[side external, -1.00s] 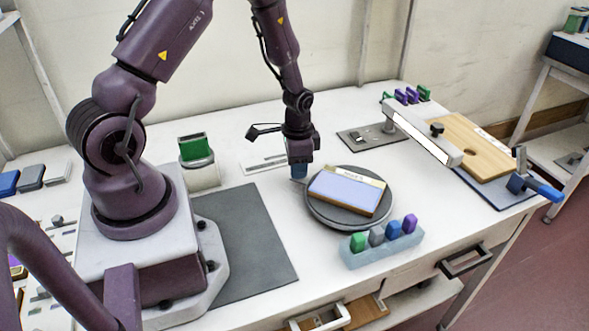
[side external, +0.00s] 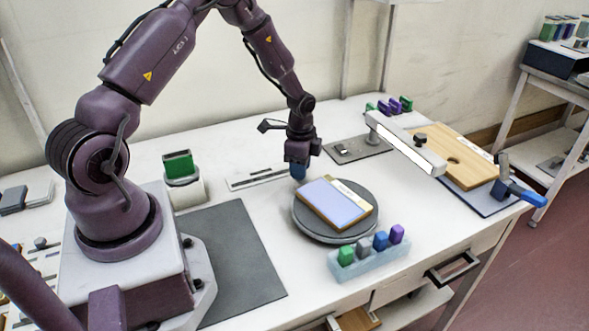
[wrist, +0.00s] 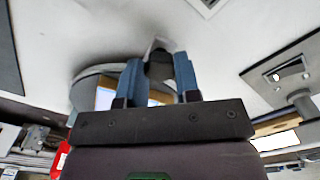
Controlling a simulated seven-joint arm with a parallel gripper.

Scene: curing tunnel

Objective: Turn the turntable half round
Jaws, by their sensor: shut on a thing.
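The round dark grey turntable (side external: 309,226) stands on the white bench and also shows in the wrist view (wrist: 85,92). A board with a lilac face (side external: 333,203) and a pale wooden edge strip lies on it. My gripper (side external: 298,174) is at the turntable's far left edge. In the wrist view its two blue fingers (wrist: 158,78) are shut on a dark grip piece (wrist: 158,63) at the turntable's rim. In the side view the fingers hide this piece.
A light blue rack (side external: 370,262) with several coloured blocks stands close in front of the turntable. A grey bar-shaped arm (side external: 405,146) reaches over the bench to the right. A green block on a round stand (side external: 186,191) is at the left. A dark mat (side external: 232,260) lies clear.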

